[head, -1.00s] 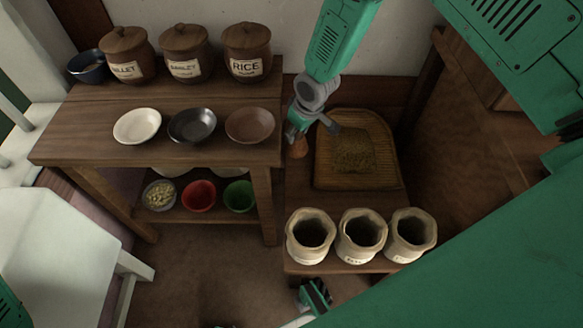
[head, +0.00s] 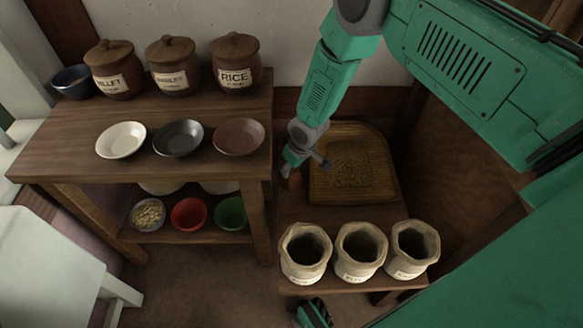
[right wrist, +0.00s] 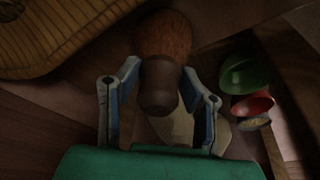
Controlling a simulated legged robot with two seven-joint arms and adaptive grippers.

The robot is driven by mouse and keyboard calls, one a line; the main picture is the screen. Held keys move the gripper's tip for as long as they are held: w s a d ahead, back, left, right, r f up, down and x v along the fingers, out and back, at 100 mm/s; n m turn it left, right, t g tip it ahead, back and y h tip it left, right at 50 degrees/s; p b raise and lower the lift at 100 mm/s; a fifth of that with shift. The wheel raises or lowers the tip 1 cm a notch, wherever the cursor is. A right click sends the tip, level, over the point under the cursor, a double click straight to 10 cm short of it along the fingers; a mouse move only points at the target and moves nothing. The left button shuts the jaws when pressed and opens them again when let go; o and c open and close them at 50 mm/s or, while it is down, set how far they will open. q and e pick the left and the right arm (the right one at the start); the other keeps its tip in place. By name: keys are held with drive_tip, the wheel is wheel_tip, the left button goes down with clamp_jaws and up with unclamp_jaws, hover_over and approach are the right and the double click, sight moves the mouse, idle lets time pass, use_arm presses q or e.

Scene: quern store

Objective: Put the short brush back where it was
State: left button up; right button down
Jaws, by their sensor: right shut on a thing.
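The short brush (right wrist: 163,35) has reddish-brown bristles and a dark, stubby handle. It shows between the fingers of my right gripper (right wrist: 160,97) in the right wrist view. My right gripper (head: 293,166) is shut on it, low over the left side of the small stand, beside the woven tray (head: 384,190). In the head view the brush is mostly hidden by the gripper and shade. I cannot tell whether the brush touches the surface under it. My left gripper does not show clearly in any view.
Several open sacks (head: 305,252) line the stand's front edge. The shelf table (head: 75,150) on the left bears three dishes, lidded jars including the rice jar (head: 236,65), and lower bowls such as the red bowl (head: 189,214). A pale seat (head: 45,265) stands front left.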

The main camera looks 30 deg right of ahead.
drive_tip(key=c, duration=1)
unclamp_jaws()
drive_tip(key=shift+d, duration=0.1)
drive_tip(key=shift+c, duration=0.2)
drive_tip(key=shift+s+r, duration=0.1)
drive_tip(key=shift+r, duration=0.3)
drive_tip(key=p+v, duration=0.4)
drive_tip(key=v, duration=0.7)
drive_tip(key=shift+s+p, duration=0.15)
drive_tip(key=shift+p, duration=0.15)
drive_tip(key=s+r+m+p, duration=0.1)
drive_tip(key=s+r+p, duration=0.1)
drive_tip(key=s, duration=0.8)
drive_tip(key=s+r+m+g+p, duration=0.1)
drive_tip(key=s+p, duration=0.3)
drive_tip(key=s, duration=0.6)
drive_tip(key=s+r+m+g+p, duration=0.1)
drive_tip(key=s+r+p, duration=0.1)
drive_tip(key=s, duration=0.9)
drive_tip(key=shift+r+h+p, duration=0.4)
drive_tip(key=shift+r, duration=0.05)
